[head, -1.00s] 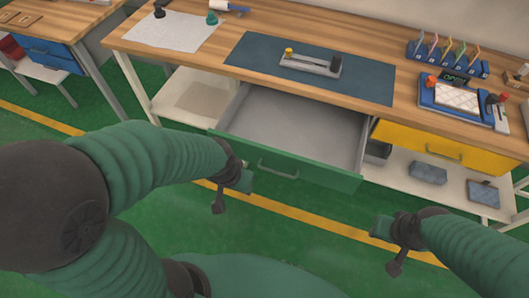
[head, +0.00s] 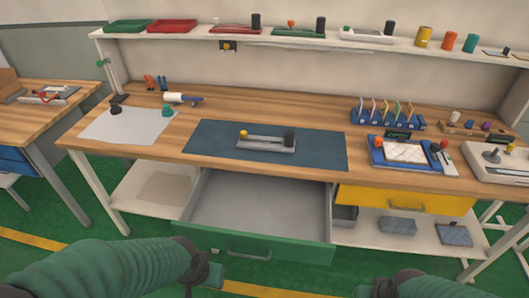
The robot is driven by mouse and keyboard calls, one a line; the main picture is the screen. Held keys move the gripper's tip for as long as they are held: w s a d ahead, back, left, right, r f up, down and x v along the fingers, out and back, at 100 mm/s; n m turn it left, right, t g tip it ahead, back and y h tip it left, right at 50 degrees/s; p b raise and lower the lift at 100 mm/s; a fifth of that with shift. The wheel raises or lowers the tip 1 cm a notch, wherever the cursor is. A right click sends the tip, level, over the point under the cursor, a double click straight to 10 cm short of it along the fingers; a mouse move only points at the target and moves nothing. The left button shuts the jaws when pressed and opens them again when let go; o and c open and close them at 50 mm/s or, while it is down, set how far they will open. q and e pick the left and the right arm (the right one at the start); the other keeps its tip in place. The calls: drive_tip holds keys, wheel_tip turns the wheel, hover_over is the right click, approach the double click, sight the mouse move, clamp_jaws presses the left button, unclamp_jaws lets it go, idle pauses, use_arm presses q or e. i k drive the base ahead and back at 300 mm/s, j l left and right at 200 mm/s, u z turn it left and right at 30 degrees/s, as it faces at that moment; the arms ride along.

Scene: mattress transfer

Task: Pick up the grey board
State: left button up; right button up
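A grey board (head: 266,147) lies on the dark blue mat (head: 322,150) on the wooden workbench. It carries a small yellow knob at its left end and a black cylinder at its right end. My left gripper (head: 212,277) is low in the head view, in front of the open green drawer and well short of the board. My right gripper (head: 384,290) is at the bottom edge, partly cut off, right of the drawer. Neither gripper touches the board. Their fingers are too little visible to judge their opening.
The green drawer (head: 250,248) is pulled out and empty, between me and the bench. A yellow drawer (head: 405,199) is shut. A blue tray (head: 378,158) and a pen rack (head: 388,123) stand right of the mat. A shelf (head: 200,35) behind holds red, green and pale boards.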

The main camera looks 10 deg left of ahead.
sight(287, 144)
drive_tip(key=i+l, duration=0.15)
drive_tip(key=i, duration=0.35)
drive_tip(key=i+l, duration=0.2)
drive_tip(key=i, duration=0.35)
drive_tip(key=j+u, duration=0.05)
